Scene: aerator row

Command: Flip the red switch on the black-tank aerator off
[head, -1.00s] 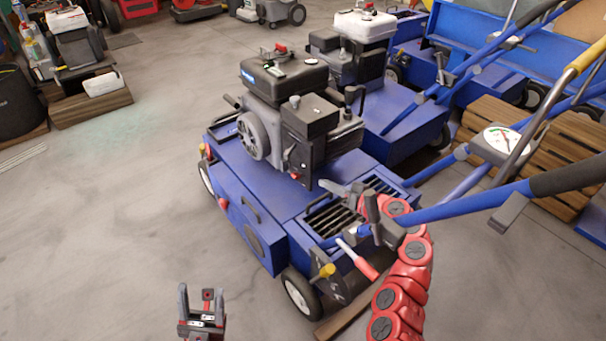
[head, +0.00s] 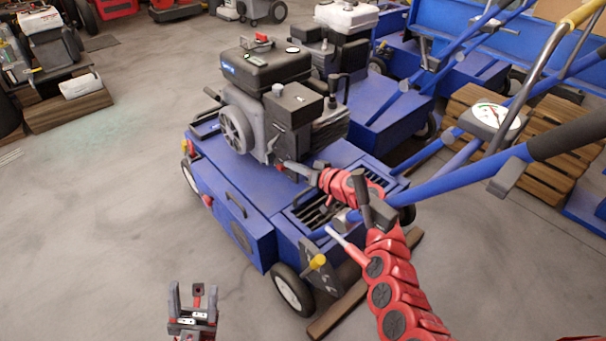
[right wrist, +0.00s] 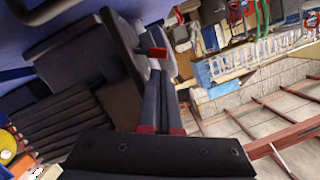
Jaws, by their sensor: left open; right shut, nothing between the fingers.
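The black-tank aerator is a blue machine (head: 232,190) in the middle of the head view, with a dark engine and a black fuel tank (head: 262,68) on top. My right gripper (head: 284,165) is shut and empty, low at the engine's near side. The spot beneath the engine's dark box is partly hidden by it. In the right wrist view, a small red piece (right wrist: 157,53), apparently the switch, shows at the fingertips (right wrist: 160,38); I cannot tell contact or its position. My left gripper (head: 192,292) is open and empty above the floor.
A white-tank aerator (head: 345,16) stands behind. A gauge (head: 490,114) sits on the handlebar and wooden pallets (head: 475,100) lie at right.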

